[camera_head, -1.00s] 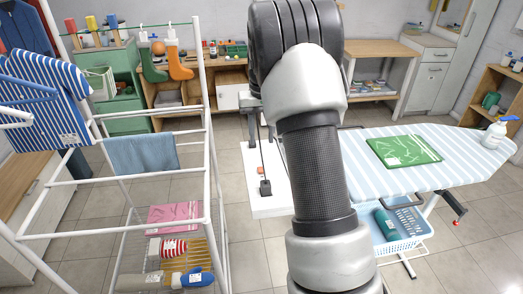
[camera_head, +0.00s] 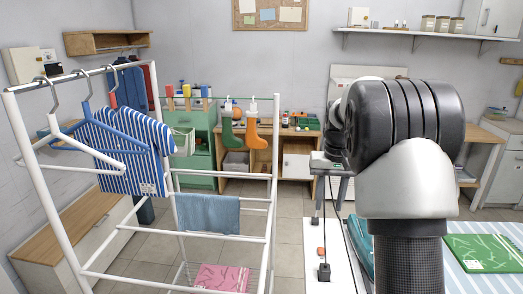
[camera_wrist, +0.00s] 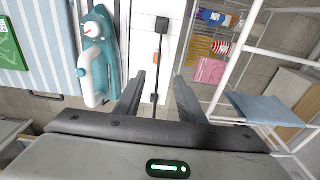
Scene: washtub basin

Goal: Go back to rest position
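My gripper (camera_wrist: 158,78) is open in the wrist view. Its two dark fingers are apart and nothing is between them.
A white drying rack (camera_head: 150,278) stands at the left, with a striped shirt (camera_head: 125,150) on a hanger and a blue towel (camera_head: 208,214). A green cabinet (camera_head: 203,163) and a wooden workbench (camera_head: 265,184) stand at the back. Tiled floor (camera_head: 160,245) shows between them.

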